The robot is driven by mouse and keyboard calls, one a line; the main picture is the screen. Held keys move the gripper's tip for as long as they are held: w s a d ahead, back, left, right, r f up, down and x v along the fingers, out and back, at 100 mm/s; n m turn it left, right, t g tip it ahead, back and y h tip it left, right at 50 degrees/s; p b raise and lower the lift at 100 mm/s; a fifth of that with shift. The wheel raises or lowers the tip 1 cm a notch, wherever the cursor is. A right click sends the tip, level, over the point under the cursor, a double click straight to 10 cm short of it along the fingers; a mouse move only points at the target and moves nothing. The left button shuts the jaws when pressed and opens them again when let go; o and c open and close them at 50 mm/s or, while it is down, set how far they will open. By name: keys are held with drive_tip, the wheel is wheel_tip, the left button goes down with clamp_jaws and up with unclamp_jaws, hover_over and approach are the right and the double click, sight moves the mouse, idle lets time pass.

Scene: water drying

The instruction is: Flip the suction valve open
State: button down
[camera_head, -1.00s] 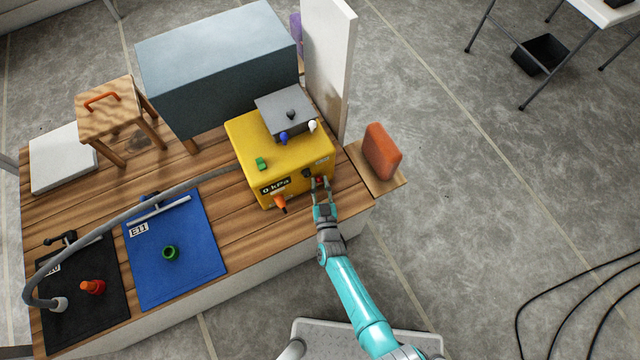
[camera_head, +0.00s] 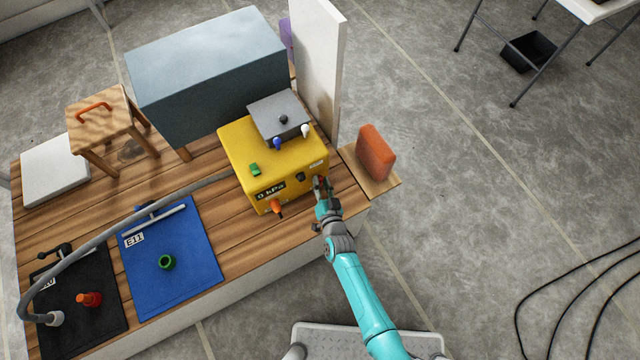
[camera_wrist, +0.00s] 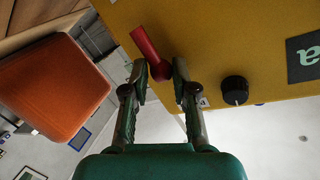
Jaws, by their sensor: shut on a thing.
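The yellow pump box (camera_head: 247,150) stands on the wooden table, and its front display reads 0 kPa (camera_head: 270,190). A red lever (camera_wrist: 147,44), which looks like the suction valve, sticks out of the box's yellow face in the wrist view. My gripper (camera_head: 322,187) is at the right end of the box's front face. In the wrist view my gripper (camera_wrist: 161,72) has its fingertips on both sides of the lever's free end, shut on it. In the head view the gripper mostly hides the lever.
A black knob (camera_wrist: 235,90) sits beside the lever, and an orange handle (camera_head: 276,206) is further left. An orange sponge-like block (camera_head: 375,152) stands on a small board right of the box. A grey hose (camera_head: 100,225) arches over the black and blue mats.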

idle(0.5)
drive_tip(key=c, duration=0.9)
unclamp_jaws()
drive_tip(key=shift+c, duration=0.2)
drive_tip(key=v, duration=1.2)
